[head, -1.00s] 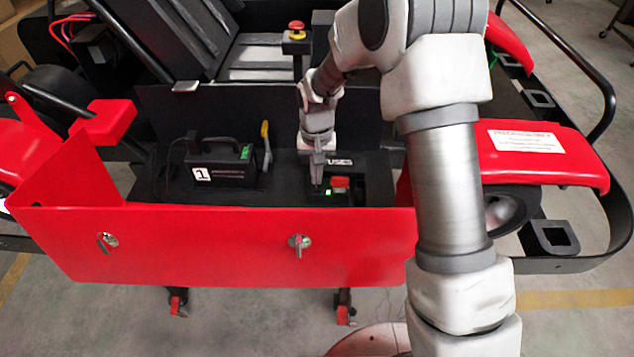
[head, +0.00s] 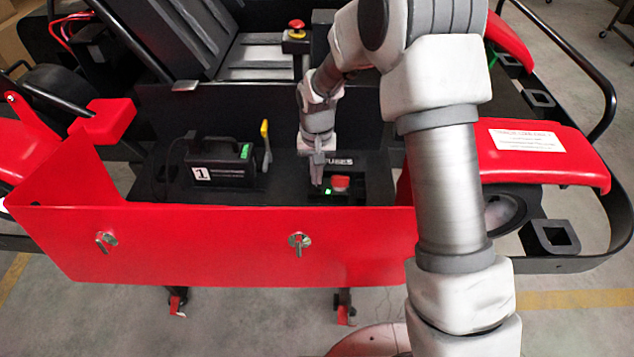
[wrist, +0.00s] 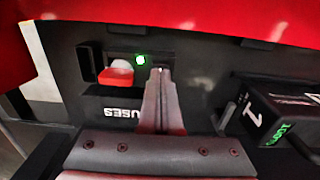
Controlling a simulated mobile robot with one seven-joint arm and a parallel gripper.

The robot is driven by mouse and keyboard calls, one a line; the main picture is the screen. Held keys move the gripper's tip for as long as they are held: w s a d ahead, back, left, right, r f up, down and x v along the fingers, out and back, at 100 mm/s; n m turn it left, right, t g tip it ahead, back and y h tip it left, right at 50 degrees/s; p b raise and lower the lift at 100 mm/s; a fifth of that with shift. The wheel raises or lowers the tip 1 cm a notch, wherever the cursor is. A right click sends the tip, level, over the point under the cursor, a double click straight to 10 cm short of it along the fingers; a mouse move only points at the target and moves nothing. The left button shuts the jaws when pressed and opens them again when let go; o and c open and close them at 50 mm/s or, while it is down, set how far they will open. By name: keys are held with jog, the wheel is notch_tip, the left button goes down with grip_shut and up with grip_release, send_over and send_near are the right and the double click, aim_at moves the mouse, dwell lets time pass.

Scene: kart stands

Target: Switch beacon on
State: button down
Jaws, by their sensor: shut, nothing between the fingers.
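A small switch panel (head: 352,197) marked FUSES sits in the black floor behind the red front panel. It carries a lit green light (head: 327,191) and a raised red cover or lever (head: 341,182). The wrist view also shows the red part (wrist: 115,77) and the green light (wrist: 140,60). No beacon label is readable, so I cannot tell which part is its switch. My gripper (head: 317,187) is shut and empty, pointing down beside the green light. In the wrist view its fingertips (wrist: 160,70) are close to the light, on the side away from the red part; contact is unclear.
A black box (head: 225,165) marked 1 and a yellow-handled lever (head: 265,145) stand left of my gripper. The red front panel (head: 200,245) rises on the near side. A red mushroom button (head: 297,25) sits behind.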

jog(key=shift+f+b, duration=0.55)
jog(key=shift+f, duration=0.2)
jog(key=shift+r, duration=0.15)
jog(key=shift+r+p, duration=2.1)
jog(key=shift+r, duration=1.3)
